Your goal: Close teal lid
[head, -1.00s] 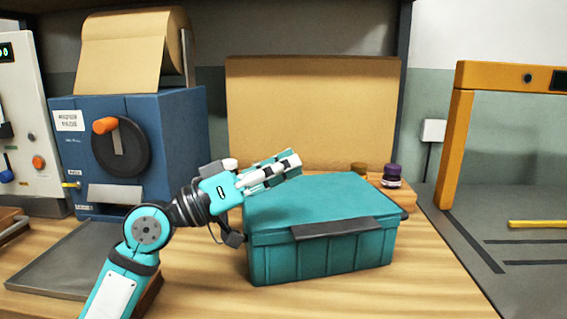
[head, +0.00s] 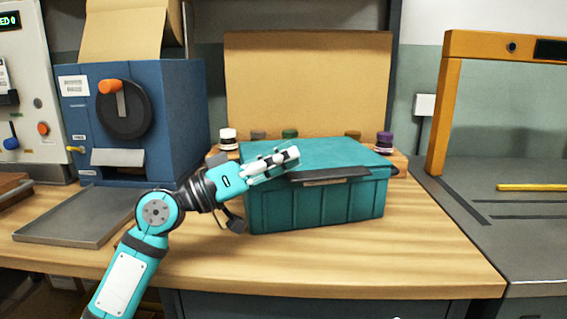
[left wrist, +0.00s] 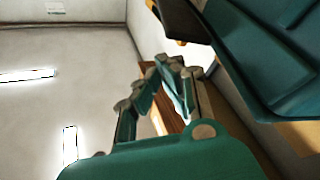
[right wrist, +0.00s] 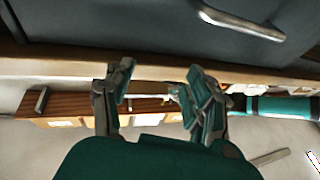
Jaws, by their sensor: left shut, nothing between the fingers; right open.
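The teal lid (head: 335,154) lies down over the top of the teal box (head: 312,208) on the wooden bench, with no clear gap at its front edge. A dark plate (head: 330,175) sits at the middle of that edge. My left gripper (head: 290,158) is shut and empty at the lid's front left, hiding that corner; whether it touches the lid I cannot tell. In the left wrist view, the left gripper (left wrist: 172,72) shows with the box (left wrist: 260,55) to its right. My right gripper (right wrist: 158,88) is open and empty in the right wrist view, below the bench edge.
Several small jars, one with a purple lid (head: 384,142) and one with a white lid (head: 228,139), stand behind the box. A grey tray (head: 75,215) lies left, before a blue machine (head: 135,130). An orange frame (head: 440,115) stands right. The bench front is clear.

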